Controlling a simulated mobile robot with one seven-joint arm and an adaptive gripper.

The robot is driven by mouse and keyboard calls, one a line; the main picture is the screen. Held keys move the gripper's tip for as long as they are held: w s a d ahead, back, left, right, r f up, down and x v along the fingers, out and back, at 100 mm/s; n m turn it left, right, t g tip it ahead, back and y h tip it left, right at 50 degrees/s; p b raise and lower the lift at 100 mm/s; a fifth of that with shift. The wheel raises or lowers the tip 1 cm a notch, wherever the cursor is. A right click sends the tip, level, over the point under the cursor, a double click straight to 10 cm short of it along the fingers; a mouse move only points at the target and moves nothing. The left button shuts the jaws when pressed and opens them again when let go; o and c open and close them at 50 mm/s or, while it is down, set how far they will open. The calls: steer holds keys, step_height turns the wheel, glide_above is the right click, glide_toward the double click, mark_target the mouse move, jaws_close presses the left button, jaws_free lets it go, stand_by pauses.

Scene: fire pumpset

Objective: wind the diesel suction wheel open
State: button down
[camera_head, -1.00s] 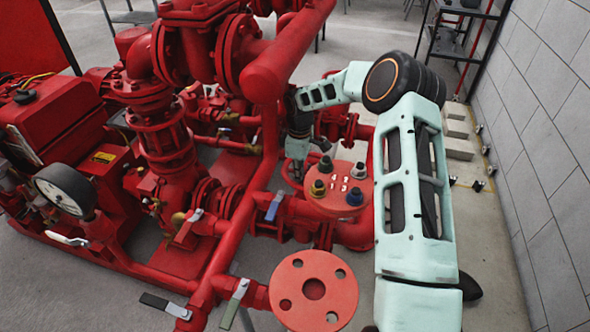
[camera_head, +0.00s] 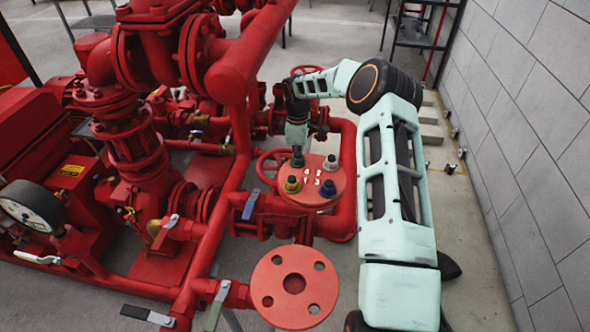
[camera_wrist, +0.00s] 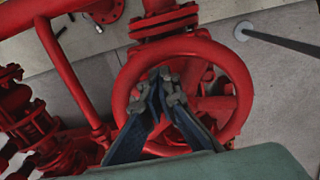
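A red spoked handwheel (camera_wrist: 234,72) fills the middle of the wrist view, below a flanged red pipe. My gripper (camera_wrist: 163,80) is in front of it, its two dark fingers converging until the tips lie side by side over the hub and spoke area. I see nothing held between them. Whether the tips touch the wheel cannot be told. In the head view my gripper's fingers are hidden behind the round red plate. A red handwheel (camera_head: 264,168) shows partly beside that plate, and another (camera_head: 307,77) shows farther back; neither carries a readable label.
The round red plate (camera_head: 310,174) with several coloured fittings stands close to my wrist. A red flange (camera_head: 292,288) is in front, and a pressure gauge (camera_head: 30,207) at the left. A grey wall (camera_head: 530,150) bounds the right, with a floor strip beside my arm.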

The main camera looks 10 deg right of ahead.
steer(key=w+a, duration=0.1)
steer(key=w, duration=0.2)
steer(key=w+a+b, duration=0.1)
steer(key=shift+w+a, duration=0.15)
steer(key=shift+a, duration=0.2)
steer(key=a, duration=0.5)
steer(key=shift+s+a, duration=0.2)
steer(key=shift+s, duration=0.1)
steer(key=shift+s+a, duration=0.4)
steer(key=shift+s, duration=0.25)
steer(key=shift+s+a, duration=0.35)
steer(key=shift+s, duration=0.25)
steer(key=s, duration=0.3)
steer(key=shift+s+d+p, duration=0.3)
steer(key=shift+s+d, duration=0.05)
steer(key=d, duration=0.1)
steer(key=s+d, duration=0.1)
steer(key=d, duration=0.1)
steer(key=s+d+p, duration=0.1)
steer(key=d, duration=0.1)
steer(key=shift+d, duration=0.3)
steer(key=shift+a, duration=0.6)
step_height(320, 180, up, 8)
steer(key=p, duration=0.5)
